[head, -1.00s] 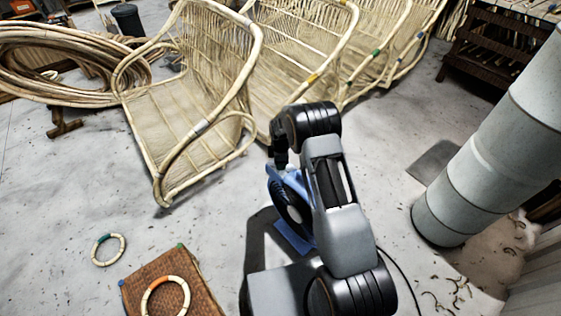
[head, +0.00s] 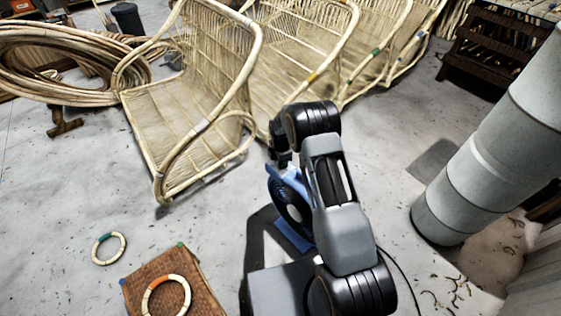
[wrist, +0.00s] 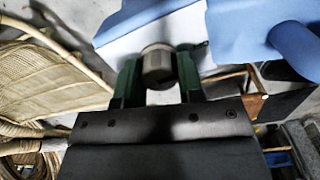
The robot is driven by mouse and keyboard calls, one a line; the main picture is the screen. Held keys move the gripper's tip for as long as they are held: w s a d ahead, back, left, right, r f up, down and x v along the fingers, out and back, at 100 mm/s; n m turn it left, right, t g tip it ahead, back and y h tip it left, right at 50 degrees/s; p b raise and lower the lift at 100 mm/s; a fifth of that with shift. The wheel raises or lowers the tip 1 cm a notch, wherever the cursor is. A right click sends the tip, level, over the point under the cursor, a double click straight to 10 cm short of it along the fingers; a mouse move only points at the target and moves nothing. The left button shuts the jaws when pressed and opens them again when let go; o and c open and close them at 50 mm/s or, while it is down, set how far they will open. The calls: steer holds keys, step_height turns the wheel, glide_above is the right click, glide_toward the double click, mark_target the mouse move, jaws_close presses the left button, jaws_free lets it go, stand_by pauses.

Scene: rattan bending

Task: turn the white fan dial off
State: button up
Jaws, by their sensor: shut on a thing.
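A blue fan (head: 289,210) with a dark round front stands on the floor behind my arm in the head view, partly hidden by it. No white fan shows there. In the wrist view, a blue surface (wrist: 240,25) and a pale panel (wrist: 125,45) fill the top. A short grey-brown round knob (wrist: 157,60) stands between the two green fingers of my gripper (wrist: 157,80). The gripper is shut on this knob, with one finger on each side. I cannot read any mark on the knob. In the head view the fingertips are hard to make out.
Rattan chair frames (head: 190,110) stand behind and left of the fan. A rattan coil (head: 60,65) lies at far left. A woven box (head: 195,275) and rings are at front left. A grey column (head: 490,140) rises at right.

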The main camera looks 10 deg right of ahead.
steer(key=o, duration=0.9)
steer(key=shift+r, duration=0.1)
step_height(320, 180, up, 14)
steer(key=p, duration=0.3)
steer(key=shift+p, duration=0.35)
steer(key=shift+f, duration=0.2)
